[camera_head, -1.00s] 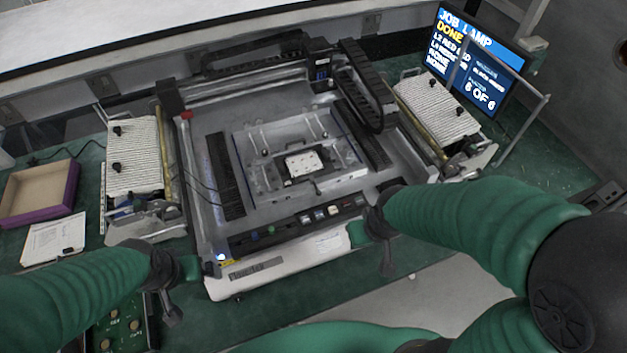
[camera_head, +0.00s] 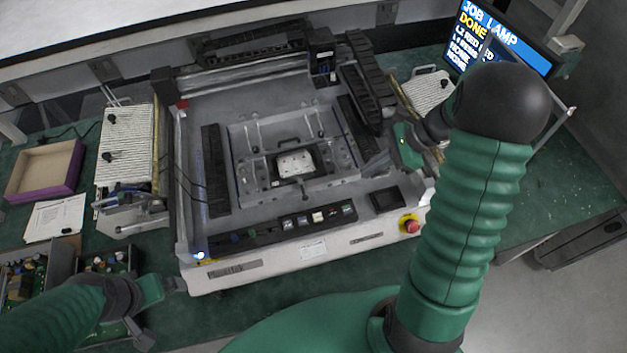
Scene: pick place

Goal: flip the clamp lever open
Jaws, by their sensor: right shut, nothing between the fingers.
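The machine (camera_head: 190,130) stands on the bench with a grey fixture (camera_head: 245,180) in its bed. A pale plate with dark spots (camera_head: 295,163) sits in a dark frame at the fixture's middle. Two thin lever-like parts (camera_head: 258,133) stand at the fixture's back; which one is the clamp lever, and its state, I cannot tell. My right gripper (camera_head: 405,150) is shut and empty over the machine's right side, right of the fixture and apart from these levers. My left gripper (camera_head: 168,286) is at the machine's front left corner; its fingers are too small to read.
A ribbed white feeder (camera_head: 127,145) stands left of the machine; another (camera_head: 428,92) is partly hidden by my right arm. A red stop button (camera_head: 409,224) is at the front right. A purple-edged box (camera_head: 45,170), paper and circuit boards lie left. A monitor (camera_head: 500,40) stands back right.

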